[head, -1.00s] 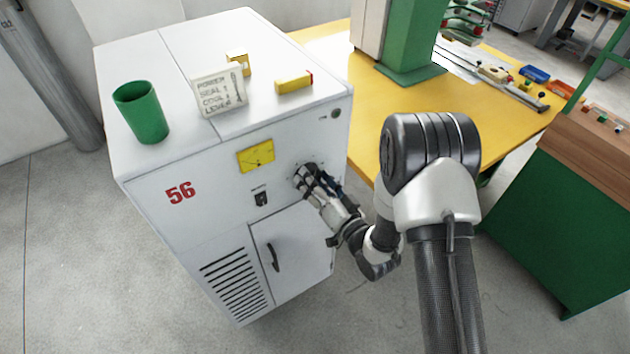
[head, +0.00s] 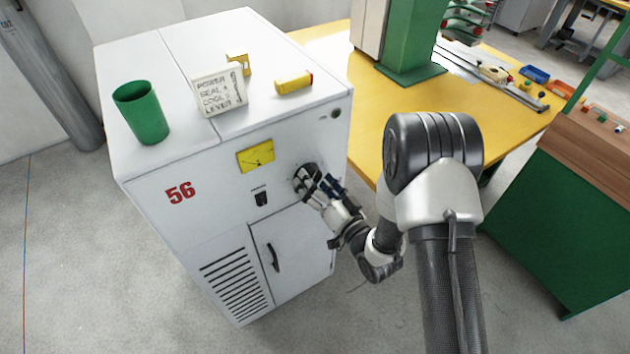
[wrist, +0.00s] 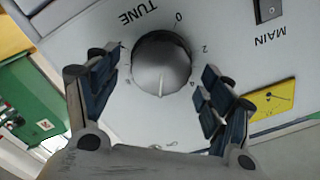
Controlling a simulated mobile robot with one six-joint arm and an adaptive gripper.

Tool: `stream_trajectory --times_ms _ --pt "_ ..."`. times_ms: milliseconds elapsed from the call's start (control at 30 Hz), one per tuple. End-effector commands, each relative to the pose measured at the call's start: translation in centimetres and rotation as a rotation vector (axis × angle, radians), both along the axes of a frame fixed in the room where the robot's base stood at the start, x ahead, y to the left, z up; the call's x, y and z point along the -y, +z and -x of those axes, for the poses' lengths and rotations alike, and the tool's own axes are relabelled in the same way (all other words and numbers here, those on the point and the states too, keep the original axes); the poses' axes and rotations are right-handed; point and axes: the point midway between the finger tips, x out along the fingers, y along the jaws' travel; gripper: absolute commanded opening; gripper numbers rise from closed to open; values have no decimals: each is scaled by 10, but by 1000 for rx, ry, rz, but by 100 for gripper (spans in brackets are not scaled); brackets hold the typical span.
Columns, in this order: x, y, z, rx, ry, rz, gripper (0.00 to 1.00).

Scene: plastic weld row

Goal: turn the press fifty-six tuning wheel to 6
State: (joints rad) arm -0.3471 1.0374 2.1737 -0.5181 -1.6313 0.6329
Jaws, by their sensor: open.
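The white press cabinet (head: 215,195) bears a red 56. Its tuning wheel (wrist: 162,62) is a round grey knob under the word TUNE in the wrist view, with digits around it. A pale pointer line on the knob points down in that picture, past the 4; the digit it meets cannot be read. My gripper (wrist: 158,72) is open, its dark finger pads on either side of the knob with gaps to it. In the head view my gripper (head: 313,181) is at the right of the cabinet's front and largely hides the wheel.
A yellow meter (head: 256,156) and the MAIN switch (head: 261,198) are left of my gripper. A green cup (head: 142,112), a lettered card (head: 219,90) and a yellow block (head: 294,82) are on top. A yellow table (head: 405,115) stands behind right.

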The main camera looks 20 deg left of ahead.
Motion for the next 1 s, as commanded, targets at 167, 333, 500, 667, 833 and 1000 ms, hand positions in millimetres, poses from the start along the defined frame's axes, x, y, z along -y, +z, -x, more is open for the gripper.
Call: stream_trajectory --times_ms 167,333,500,667,833,1000 --pt "25 -1 19 -5 -4 1 74" --pt "54 0 44 -5 -5 0 74" --pt "75 -1 63 -5 -3 1 74" --pt "85 0 72 -3 -2 0 74" --pt "87 0 75 -1 1 0 74" --pt "86 0 74 -1 1 0 74"
